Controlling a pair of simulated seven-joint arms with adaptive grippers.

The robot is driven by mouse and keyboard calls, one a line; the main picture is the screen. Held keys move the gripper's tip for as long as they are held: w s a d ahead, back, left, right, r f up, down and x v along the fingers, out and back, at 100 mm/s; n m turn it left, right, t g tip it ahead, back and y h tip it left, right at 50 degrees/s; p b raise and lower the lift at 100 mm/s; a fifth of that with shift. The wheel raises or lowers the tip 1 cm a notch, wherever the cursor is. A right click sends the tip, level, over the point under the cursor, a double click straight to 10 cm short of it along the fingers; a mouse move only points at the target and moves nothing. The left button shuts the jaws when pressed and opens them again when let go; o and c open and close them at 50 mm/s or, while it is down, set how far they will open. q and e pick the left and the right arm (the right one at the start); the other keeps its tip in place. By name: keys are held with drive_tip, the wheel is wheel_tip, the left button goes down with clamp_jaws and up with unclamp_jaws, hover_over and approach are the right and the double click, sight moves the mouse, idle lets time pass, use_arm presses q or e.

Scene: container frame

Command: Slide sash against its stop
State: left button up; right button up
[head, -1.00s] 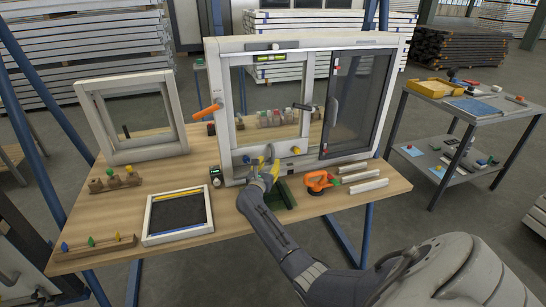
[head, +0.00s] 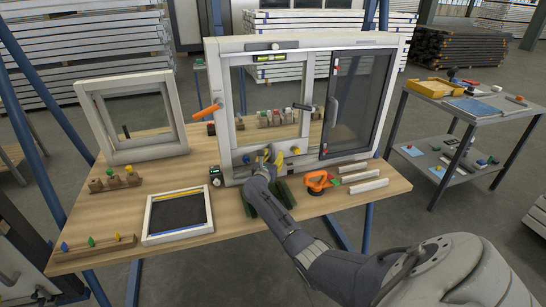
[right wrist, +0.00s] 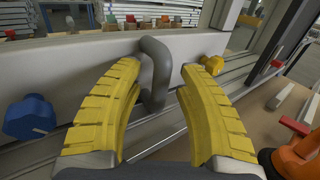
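The white window frame (head: 222,120) stands upright on the wooden bench. A dark-paned panel (head: 362,95) with a light handle fills its right side; the left opening looks clear. My right gripper (head: 271,156) is at the lower rail below the clear opening. In the right wrist view, its yellow fingers (right wrist: 161,74) are open, one on each side of a grey bar handle (right wrist: 155,66) on a white rail (right wrist: 90,62). A gap shows beside the handle; contact cannot be told. A blue knob (right wrist: 30,117) and a yellow knob (right wrist: 212,64) flank the fingers. My left gripper is out of view.
An orange tool (head: 318,181) and white strips (head: 365,180) lie right of my gripper. A dark green block (head: 283,193) is close under my arm. A black-panelled tray (head: 178,215) and a small empty frame (head: 135,117) are at left. A side cart (head: 470,115) stands right.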

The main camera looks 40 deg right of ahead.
sight(293, 150)
clamp_jaws()
drive_tip(key=s+d, duration=0.1)
drive_tip(key=d, duration=0.1)
drive_tip(key=s+d, duration=0.1)
drive_tip(key=d, duration=0.2)
drive_tip(key=s+d, duration=0.1)
drive_tip(key=d, duration=0.2)
drive_tip(key=shift+s+d, duration=0.15)
drive_tip(key=shift+s, duration=0.05)
drive_tip(key=shift+o, duration=0.7)
unclamp_jaws()
